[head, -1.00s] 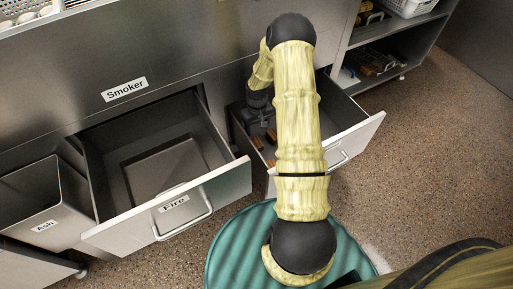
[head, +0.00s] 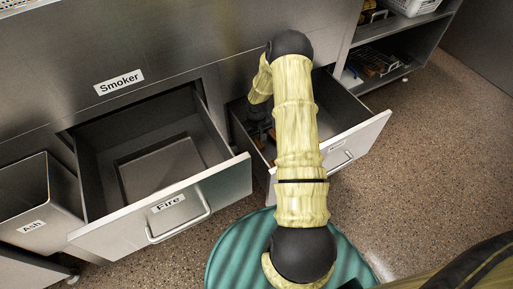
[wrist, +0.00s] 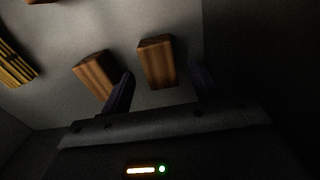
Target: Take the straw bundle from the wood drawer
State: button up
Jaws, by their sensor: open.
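The wood drawer (head: 347,135) is pulled open at the right in the head view, its front label too small to read. My gripper (wrist: 165,80) is down inside it, open, its dark fingers apart. In the head view my arm hides much of the drawer and most of the gripper. A yellow straw bundle (wrist: 14,66) lies on the drawer floor at the left edge of the wrist view, partly cut off and clear of the fingers. One wooden block (wrist: 156,62) is ahead of the gap between the fingers. Another wooden block (wrist: 94,76) is by the left finger.
The Fire drawer (head: 170,209) stands open on the left with a tray (head: 160,165) inside. An Ash bin (head: 35,205) is at the far left. The Smoker cabinet (head: 60,75) rises behind the drawers. A shelf (head: 385,75) stands at the back right; the floor at right is clear.

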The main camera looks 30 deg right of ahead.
notch_tip(320, 180, down, 3)
jog(key=shift+r+b, duration=0.15)
jog(key=shift+b, duration=0.35)
jog(key=shift+r, duration=0.1)
jog(key=c, duration=1.1)
